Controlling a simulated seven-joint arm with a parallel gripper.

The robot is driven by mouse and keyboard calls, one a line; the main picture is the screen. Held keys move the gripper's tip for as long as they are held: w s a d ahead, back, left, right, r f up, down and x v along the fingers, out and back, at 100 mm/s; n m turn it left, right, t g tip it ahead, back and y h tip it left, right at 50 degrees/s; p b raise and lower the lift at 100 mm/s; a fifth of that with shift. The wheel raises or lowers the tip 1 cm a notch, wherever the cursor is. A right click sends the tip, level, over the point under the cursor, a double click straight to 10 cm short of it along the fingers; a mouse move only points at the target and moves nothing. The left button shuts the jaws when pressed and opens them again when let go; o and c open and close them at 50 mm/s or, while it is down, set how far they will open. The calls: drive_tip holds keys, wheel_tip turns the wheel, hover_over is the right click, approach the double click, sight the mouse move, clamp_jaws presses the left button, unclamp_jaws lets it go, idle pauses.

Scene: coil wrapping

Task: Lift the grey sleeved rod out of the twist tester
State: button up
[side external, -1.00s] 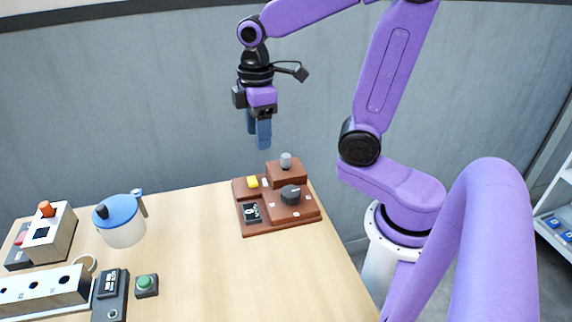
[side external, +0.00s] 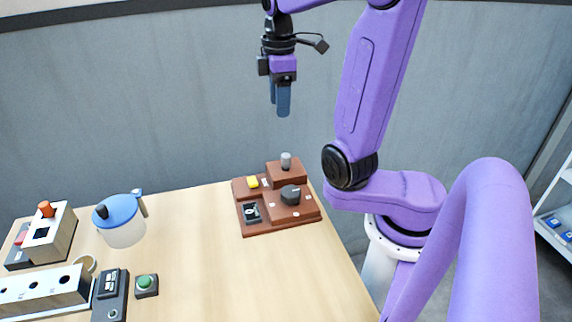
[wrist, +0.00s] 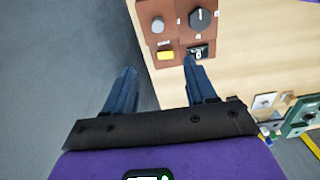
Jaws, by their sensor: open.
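The twist tester (side external: 262,224) is a reddish-brown box at the table's far right corner, with a raised block at the back. The grey rod (side external: 286,161) stands upright in that raised block; its top shows as a round grey end in the wrist view (wrist: 157,25). A dark knob (side external: 291,194), a yellow button (side external: 251,182) and a small display (side external: 251,212) are also on the tester. My gripper (side external: 280,112) points down, open and empty, well above the tester and apart from the rod. In the wrist view its blue fingers (wrist: 158,82) are spread.
A jug with a blue lid (side external: 121,219) stands to the left. A green button box (side external: 146,285), a dark device (side external: 110,296), a white block with holes (side external: 45,291) and a box with an orange knob (side external: 52,230) sit at the left. The table's middle is clear.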

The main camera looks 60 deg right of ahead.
drive_tip(key=s+d, duration=0.1)
approach(286, 155)
drive_tip(key=f, duration=0.5)
drive_tip(key=shift+s+f, duration=0.2)
drive_tip(key=shift+s, duration=0.05)
drive_tip(key=shift+w+f, duration=0.15)
drive_tip(key=shift+f, duration=1.25)
drive_tip(key=shift+w+f, duration=0.1)
drive_tip(key=shift+f, duration=1.25)
clamp_jaws()
